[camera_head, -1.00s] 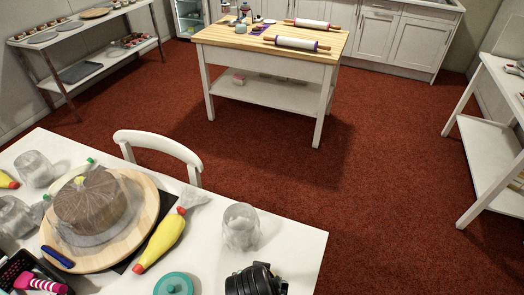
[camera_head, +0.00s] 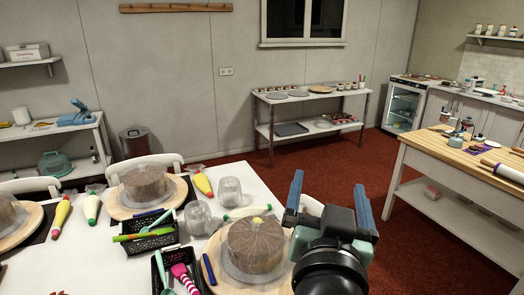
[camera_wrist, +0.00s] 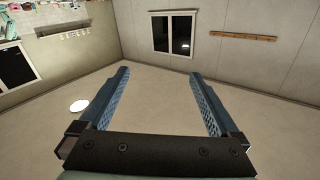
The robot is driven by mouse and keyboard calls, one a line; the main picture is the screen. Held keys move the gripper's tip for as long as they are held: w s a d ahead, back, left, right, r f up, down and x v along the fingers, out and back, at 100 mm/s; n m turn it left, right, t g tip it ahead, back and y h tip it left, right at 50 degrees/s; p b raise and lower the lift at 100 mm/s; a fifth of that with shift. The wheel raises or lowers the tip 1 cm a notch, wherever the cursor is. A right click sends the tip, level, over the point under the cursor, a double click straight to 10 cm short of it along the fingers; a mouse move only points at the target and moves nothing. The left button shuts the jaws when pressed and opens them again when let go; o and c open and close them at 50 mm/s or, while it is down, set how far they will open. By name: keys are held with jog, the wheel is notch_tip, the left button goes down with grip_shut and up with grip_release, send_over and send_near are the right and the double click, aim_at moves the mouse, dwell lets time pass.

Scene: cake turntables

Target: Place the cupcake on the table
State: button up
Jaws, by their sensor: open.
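My gripper (camera_head: 329,182) is open, with two blue fingers pointing up beside the near white table (camera_head: 250,186). In the wrist view my gripper (camera_wrist: 159,76) has nothing between its fingers, with only wall and ceiling beyond. Small brown, cupcake-like items (camera_head: 343,118) sit on the lower level of the far metal-legged shelf. More small items (camera_head: 275,90) stand on its top. They are too small to tell which is the cupcake. No cupcake is in or near my gripper.
The near table holds cakes on wooden turntables (camera_head: 283,279), glass jars (camera_head: 229,190), piping bags and a black basket (camera_head: 150,238). A wooden-topped island (camera_head: 450,150) stands at right. Red floor (camera_head: 345,165) lies open between the table, shelf and island.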

jog(key=s+a+r+n+t+y, duration=0.1)
jog(key=s+a+r+t, duration=0.2)
jog(key=r, duration=0.5)
jog(key=s+a+r+n+t+y, duration=0.2)
jog(key=s+a+r+t, duration=0.1)
jog(key=r, duration=0.5)
jog(key=s+a+r+n+t+y, duration=0.1)
jog(key=s+a+r+t, duration=0.2)
jog(key=r, duration=0.5)
jog(key=s+a, duration=0.1)
jog(key=s, duration=0.1)
jog(key=shift+s+a+r+n+t, duration=0.2)
jog(key=shift+s+r+n+t, duration=0.1)
jog(key=shift+s+r+t, duration=0.1)
jog(key=shift+w+f, duration=0.1)
